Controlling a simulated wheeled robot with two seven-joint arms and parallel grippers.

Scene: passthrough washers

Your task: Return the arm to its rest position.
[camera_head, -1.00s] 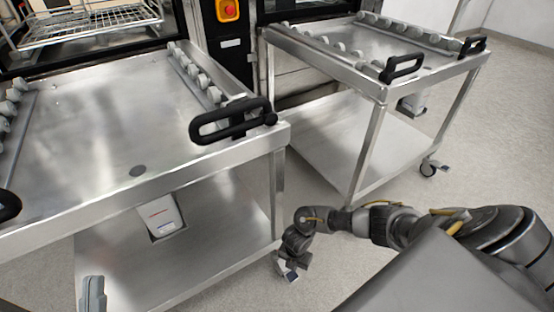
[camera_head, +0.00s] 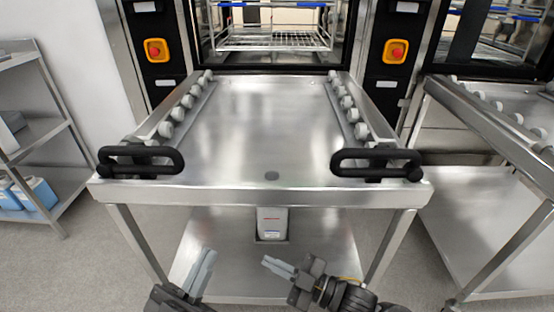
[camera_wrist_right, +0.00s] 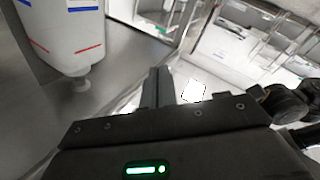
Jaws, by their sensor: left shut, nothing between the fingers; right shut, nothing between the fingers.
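My left gripper (camera_head: 205,265) is low at the front of the cart, its grey fingers together and pointing up, with nothing held. My right gripper (camera_head: 275,264) is just to its right, fingers shut and empty, pointing left. The right arm is bent, with its forearm low at the bottom of the head view. In the right wrist view the shut fingers (camera_wrist_right: 158,88) point away from the camera and hold nothing. Both grippers appear in front of the cart's lower shelf; their exact gap to it is hard to tell.
A steel cart (camera_head: 260,120) with black handles (camera_head: 142,160) stands straight ahead. A white container (camera_head: 272,222) shows under its top, and a white container (camera_wrist_right: 65,30) is close in the right wrist view. Another cart (camera_head: 480,215) stands right; a shelf rack (camera_head: 45,130) stands left.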

